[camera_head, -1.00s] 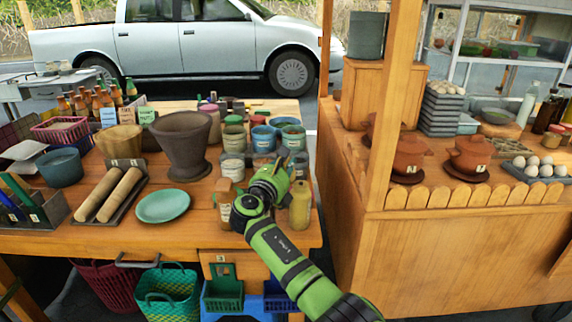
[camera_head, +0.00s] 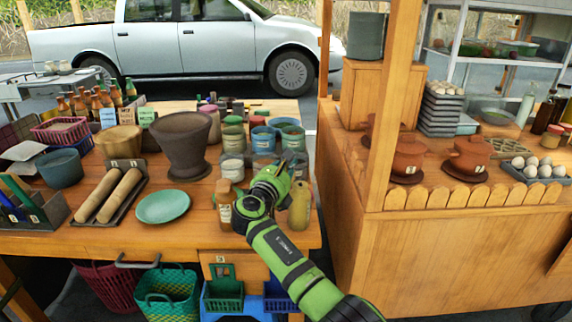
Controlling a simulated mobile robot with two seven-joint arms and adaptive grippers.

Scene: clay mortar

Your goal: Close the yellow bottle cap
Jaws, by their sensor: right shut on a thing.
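A yellow bottle (camera_head: 299,208) stands upright near the front right corner of the wooden table. My right gripper (camera_head: 286,168) is just above and to the left of the bottle's top. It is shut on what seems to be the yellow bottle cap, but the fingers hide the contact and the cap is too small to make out. My right arm comes in from the lower right, passing in front of the table edge. My left gripper is not in view.
An orange bottle (camera_head: 224,203) stands left of my right wrist. Several jars and cups, such as a blue cup (camera_head: 263,139), crowd behind the gripper. A green plate (camera_head: 163,207) and a large clay pot (camera_head: 184,145) are farther left. A wooden cart (camera_head: 450,250) stands to the right.

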